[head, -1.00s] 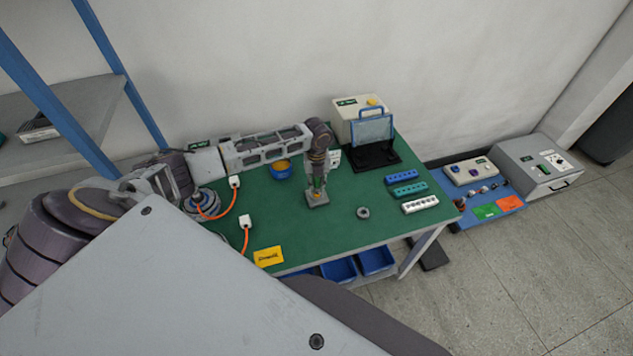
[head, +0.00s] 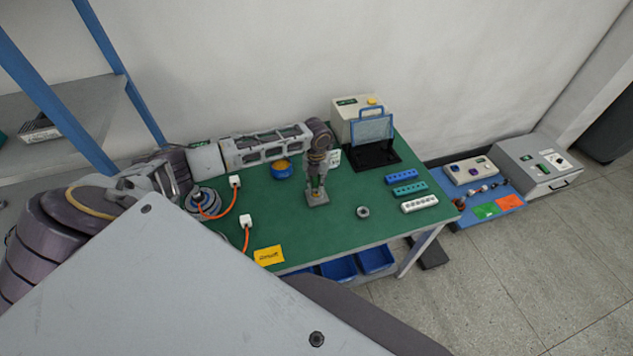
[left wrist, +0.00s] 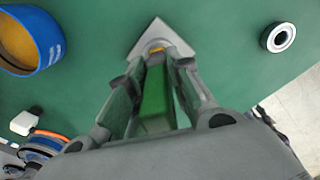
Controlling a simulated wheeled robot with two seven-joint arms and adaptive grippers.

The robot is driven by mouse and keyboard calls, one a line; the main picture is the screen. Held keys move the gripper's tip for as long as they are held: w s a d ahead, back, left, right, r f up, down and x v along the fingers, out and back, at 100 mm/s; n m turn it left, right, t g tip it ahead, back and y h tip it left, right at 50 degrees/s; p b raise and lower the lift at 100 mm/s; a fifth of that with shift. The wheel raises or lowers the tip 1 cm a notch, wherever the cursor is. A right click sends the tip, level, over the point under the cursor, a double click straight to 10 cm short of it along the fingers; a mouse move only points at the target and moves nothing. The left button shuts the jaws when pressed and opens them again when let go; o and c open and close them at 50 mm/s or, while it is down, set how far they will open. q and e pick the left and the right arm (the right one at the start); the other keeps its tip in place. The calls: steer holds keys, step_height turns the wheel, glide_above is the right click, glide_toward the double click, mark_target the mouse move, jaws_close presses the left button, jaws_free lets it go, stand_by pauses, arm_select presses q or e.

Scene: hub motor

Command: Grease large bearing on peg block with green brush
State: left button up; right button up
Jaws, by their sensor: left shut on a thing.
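My left gripper (head: 316,188) points down over the green table and is shut on the green brush (left wrist: 154,98), whose green handle shows between the fingers in the left wrist view. The grey peg block (head: 317,199) stands right under the gripper; in the left wrist view its pale corner (left wrist: 151,33) shows beyond the fingertips. A yellowish patch at the brush's end lies over the block; whether it is bristles or grease, and whether it touches the bearing, I cannot tell. The bearing on the block is mostly hidden. My right gripper is not in view.
A blue bowl with yellow-brown contents (head: 282,169) stands left of the block. A loose ring bearing (head: 363,212) lies to the right. Blue, teal and white socketed strips (head: 420,204) lie at the table's right side. Orange cables (head: 228,209) run at left.

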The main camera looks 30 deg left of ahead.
arm_select(q)
steer(key=shift+m, duration=1.7)
steer(key=shift+n, duration=0.4)
steer(key=shift+n, duration=3.7)
steer(key=shift+m, duration=0.3)
steer(key=shift+m, duration=3.8)
